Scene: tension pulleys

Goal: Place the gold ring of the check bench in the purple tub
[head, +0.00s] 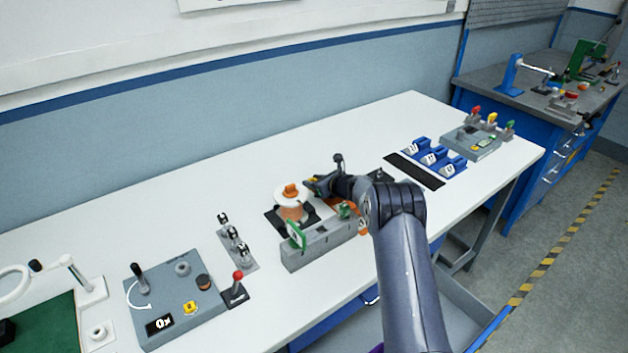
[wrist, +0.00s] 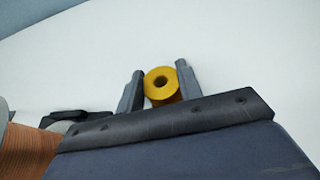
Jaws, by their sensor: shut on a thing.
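My gripper (wrist: 160,82) is shut on the gold ring (wrist: 161,94), a short yellow cylinder with a hole through it, held between the two grey fingers in the wrist view. In the head view my gripper (head: 311,183) is above the white bench, just right of the copper-coloured spool, and only a speck of the yellow ring shows. A sliver of purple (head: 377,349) at the bottom edge of the head view, beside my arm, may be the purple tub; the rest of it is out of frame or hidden.
The copper-coloured spool (head: 291,211) stands close left of my gripper and also shows in the wrist view (wrist: 28,152). A grey fixture (head: 318,245) with green parts stands in front. A grey control box (head: 175,300) is at left, blue blocks (head: 436,157) at right. The bench's back is clear.

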